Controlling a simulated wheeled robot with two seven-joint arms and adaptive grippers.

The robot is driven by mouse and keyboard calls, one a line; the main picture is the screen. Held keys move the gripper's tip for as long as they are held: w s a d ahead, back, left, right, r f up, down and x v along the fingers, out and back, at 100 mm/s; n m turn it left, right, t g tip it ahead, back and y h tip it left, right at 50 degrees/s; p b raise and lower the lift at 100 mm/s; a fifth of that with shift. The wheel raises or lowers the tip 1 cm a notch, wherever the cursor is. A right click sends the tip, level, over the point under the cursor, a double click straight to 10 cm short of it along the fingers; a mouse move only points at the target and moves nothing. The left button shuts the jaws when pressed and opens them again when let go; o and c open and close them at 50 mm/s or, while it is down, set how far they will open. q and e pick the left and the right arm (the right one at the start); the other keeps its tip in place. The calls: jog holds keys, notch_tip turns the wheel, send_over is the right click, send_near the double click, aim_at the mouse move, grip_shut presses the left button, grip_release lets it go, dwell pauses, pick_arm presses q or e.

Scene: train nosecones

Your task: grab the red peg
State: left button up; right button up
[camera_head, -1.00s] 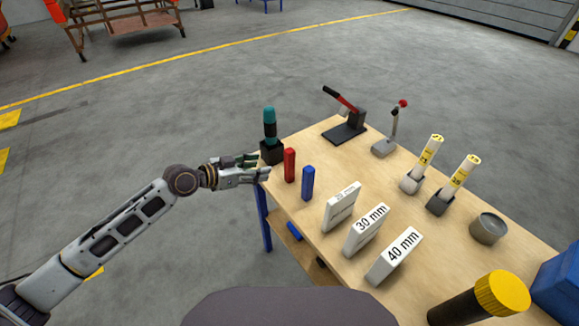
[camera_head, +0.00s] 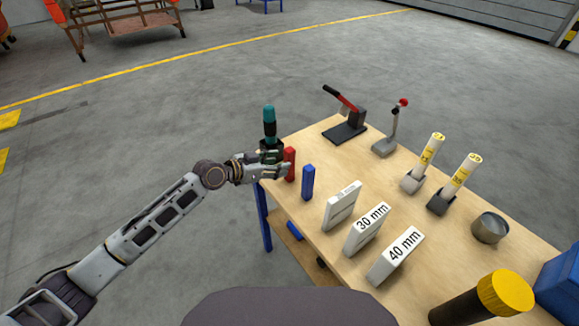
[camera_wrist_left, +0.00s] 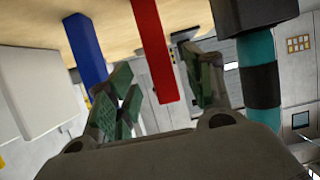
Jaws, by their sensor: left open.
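The red peg (camera_head: 290,163) stands upright near the left edge of the wooden table. In the left wrist view the red peg (camera_wrist_left: 154,50) shows between the two fingers of my left gripper (camera_wrist_left: 160,95), with a gap visible on each side. My left gripper (camera_head: 283,167) is open, at the red peg in the head view, and its fingers hide part of the peg. The blue peg (camera_head: 308,183) stands just to the right of it, and it shows left of the fingers in the left wrist view (camera_wrist_left: 85,48). My right gripper is not in view.
A teal-and-black tool (camera_head: 269,122) stands in a dark holder close behind my left gripper. White blocks (camera_head: 367,229), two labelled 30 mm and 40 mm, stand to the right on the table (camera_head: 335,166). A red-handled lever (camera_head: 347,115) is at the back.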

pick_arm(q)
jog(key=shift+w+d+f, duration=0.15)
jog(key=shift+w+d, duration=0.1)
jog(key=shift+d, duration=0.1)
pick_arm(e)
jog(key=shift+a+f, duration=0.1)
pick_arm(q)
jog(key=shift+f+b+x, duration=0.2)
jog(key=shift+b+x, duration=0.3)
jog(key=shift+x, duration=2)
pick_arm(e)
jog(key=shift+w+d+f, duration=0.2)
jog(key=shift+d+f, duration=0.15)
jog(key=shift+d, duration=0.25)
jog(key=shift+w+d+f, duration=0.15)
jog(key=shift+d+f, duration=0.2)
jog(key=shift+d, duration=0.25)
pick_arm(q)
jog(key=shift+c, duration=0.3)
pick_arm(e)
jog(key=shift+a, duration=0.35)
pick_arm(q)
grip_shut()
